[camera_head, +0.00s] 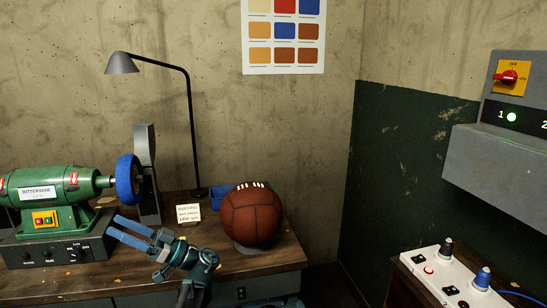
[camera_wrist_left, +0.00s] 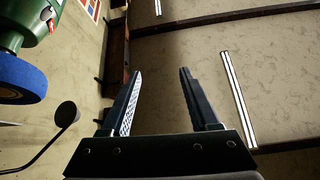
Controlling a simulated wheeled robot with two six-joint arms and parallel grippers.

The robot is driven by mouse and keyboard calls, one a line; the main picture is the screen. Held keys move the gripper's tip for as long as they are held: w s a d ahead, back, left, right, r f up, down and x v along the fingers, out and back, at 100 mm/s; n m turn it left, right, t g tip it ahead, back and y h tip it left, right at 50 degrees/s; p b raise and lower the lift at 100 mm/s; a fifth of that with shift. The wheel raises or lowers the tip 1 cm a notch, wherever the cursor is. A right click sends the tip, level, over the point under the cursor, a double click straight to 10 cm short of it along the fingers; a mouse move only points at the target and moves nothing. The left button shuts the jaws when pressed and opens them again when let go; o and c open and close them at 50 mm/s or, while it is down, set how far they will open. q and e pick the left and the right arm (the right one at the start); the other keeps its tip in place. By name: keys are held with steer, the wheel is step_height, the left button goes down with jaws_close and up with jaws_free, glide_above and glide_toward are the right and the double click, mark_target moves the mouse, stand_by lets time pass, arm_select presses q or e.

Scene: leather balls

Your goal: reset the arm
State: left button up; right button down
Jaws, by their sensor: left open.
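My left gripper (camera_head: 112,226) reaches in from the lower part of the head view, over the workbench (camera_head: 262,263). Its two blue-grey fingers point left and slightly up, toward the green grinding machine (camera_head: 45,190). In the left wrist view the same gripper (camera_wrist_left: 160,72) is open, with nothing between its fingers. A brown leather ball (camera_head: 250,215) with white lacing sits on a low support at the bench's right end, to the right of the gripper and apart from it. My right gripper is in neither view.
The machine has a blue wheel (camera_head: 129,179), also in the left wrist view (camera_wrist_left: 20,80). A black desk lamp (camera_head: 122,64), a blue bin (camera_head: 222,195) and a small sign (camera_head: 188,213) stand behind. A white switch panel (camera_head: 455,278) and grey wall box (camera_head: 500,150) are at right.

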arm_select(q)
step_height(320, 180, down, 12)
steer(key=s+d+f+m+t+h, duration=0.1)
steer(key=s+m+t+h, duration=0.1)
steer(key=m+t+h, duration=0.4)
steer(key=s+d+f+m+h, duration=0.3)
steer(key=d+f+m+h, duration=0.3)
steer(key=d+f, duration=0.3)
steer(key=s+d+f+m+h, duration=0.3)
steer(key=d+f+m+h, duration=0.35)
steer(key=d+f, duration=0.3)
steer(key=s+d+f+m+g+h, duration=0.1)
steer(key=s+d+f+m+h, duration=0.3)
steer(key=d, duration=0.6)
step_height(320, 180, up, 18)
steer(key=s+h+p, duration=0.1)
steer(key=p, duration=1.6)
